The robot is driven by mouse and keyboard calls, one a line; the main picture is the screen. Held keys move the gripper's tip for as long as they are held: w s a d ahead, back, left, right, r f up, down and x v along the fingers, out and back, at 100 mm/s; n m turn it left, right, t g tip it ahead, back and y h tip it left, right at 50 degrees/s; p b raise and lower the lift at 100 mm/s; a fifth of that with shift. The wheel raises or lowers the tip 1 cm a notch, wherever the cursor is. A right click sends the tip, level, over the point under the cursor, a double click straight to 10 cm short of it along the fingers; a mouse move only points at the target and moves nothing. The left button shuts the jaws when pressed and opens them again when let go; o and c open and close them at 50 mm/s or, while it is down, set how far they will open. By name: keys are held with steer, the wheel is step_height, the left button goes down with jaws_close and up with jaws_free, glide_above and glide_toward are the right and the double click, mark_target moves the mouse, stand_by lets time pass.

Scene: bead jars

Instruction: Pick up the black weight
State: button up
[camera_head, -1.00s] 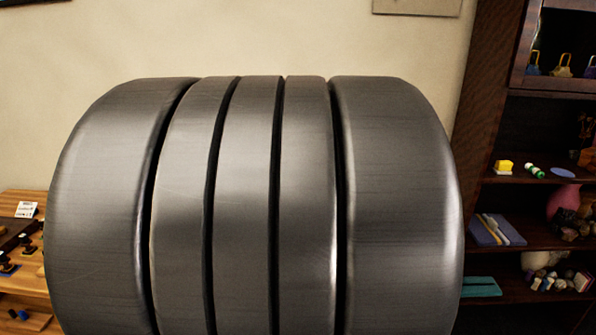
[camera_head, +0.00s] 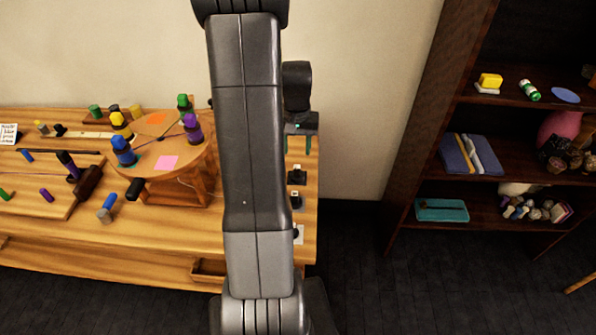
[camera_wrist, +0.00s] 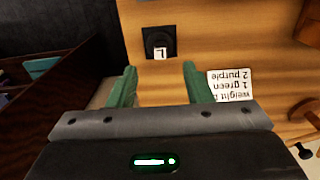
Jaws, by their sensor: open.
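A black weight with a white tag reading "L" (camera_wrist: 160,42) sits on the wooden bench in the wrist view, beyond my fingertips. In the head view, several small black pieces with white tags stand in a row along the bench's right end, one of them nearest my gripper (camera_head: 297,176). I cannot tell which of these is the L one. My gripper (camera_head: 300,145) hangs above that end with its green fingers pointing down. In the wrist view my gripper (camera_wrist: 160,82) is open, with only bare wood between its fingers.
A white card (camera_wrist: 232,84) with upside-down writing, including "1 green" and "2 purple", lies beside the right finger. A round wooden stand (camera_head: 150,140) with several coloured jars stands left of my arm. A dark shelf unit (camera_head: 420,130) stands at right, across an open floor gap.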

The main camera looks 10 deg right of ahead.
mark_target(297, 167)
step_height(297, 167, down, 4)
steer(key=shift+f, duration=0.2)
steer(key=shift+w+d+f+p, duration=0.1)
steer(key=shift+w+f+p, duration=0.15)
steer(key=shift+f, duration=1.1)
steer(key=shift+w+d+f+p, duration=0.1)
steer(key=shift+f+p, duration=0.1)
steer(key=shift+f, duration=1.1)
jaws_close()
